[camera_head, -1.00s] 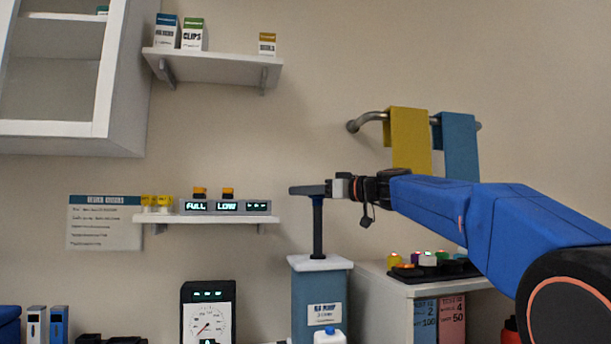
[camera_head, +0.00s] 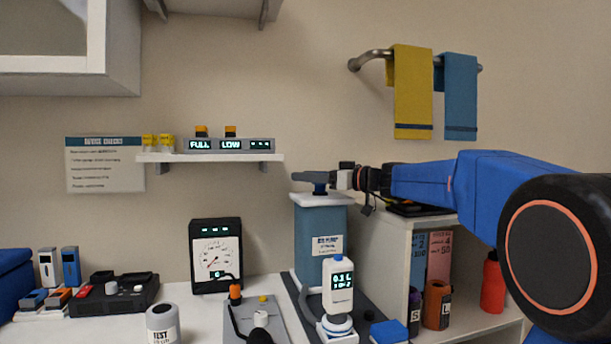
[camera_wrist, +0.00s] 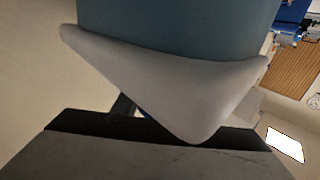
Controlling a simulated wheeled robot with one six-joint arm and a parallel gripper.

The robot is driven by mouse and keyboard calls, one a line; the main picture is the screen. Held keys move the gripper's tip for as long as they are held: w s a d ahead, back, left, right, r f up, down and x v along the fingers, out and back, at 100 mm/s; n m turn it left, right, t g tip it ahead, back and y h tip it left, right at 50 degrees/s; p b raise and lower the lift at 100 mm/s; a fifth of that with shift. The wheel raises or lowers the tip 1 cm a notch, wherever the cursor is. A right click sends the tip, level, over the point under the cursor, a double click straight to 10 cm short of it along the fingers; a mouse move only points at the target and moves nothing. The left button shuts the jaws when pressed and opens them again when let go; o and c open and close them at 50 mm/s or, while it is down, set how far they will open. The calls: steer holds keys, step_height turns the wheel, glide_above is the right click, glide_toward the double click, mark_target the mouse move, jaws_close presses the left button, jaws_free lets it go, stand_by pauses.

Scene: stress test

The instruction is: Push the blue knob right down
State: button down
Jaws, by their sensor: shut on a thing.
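The blue knob (camera_head: 320,188) sits on top of the tall blue-grey pump (camera_head: 321,242), just above its white lid (camera_head: 321,199). Hardly any of the dark shaft shows between knob and lid. My gripper (camera_head: 312,177) comes in level from the right and is shut on the knob, with its dark fingers over the knob's top. The fingers hide most of the knob. In the wrist view the white lid (camera_wrist: 190,95) fills the middle, and a dark finger (camera_wrist: 150,155) crosses the bottom. The knob cannot be made out there.
A small white bottle with a lit display (camera_head: 339,288) stands in front of the pump. A dial gauge (camera_head: 216,255) stands to its left. A wall shelf (camera_head: 215,157) with lit displays is left of my gripper. An open cabinet (camera_head: 392,245) stands right of the pump, under my arm.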

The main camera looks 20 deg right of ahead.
steer(key=shift+f, duration=0.4)
steer(key=c, duration=1.1)
jaws_free()
steer(key=shift+r, duration=0.1)
steer(key=shift+r, duration=0.1)
step_height(320, 180, up, 10)
steer(key=shift+f, duration=0.1)
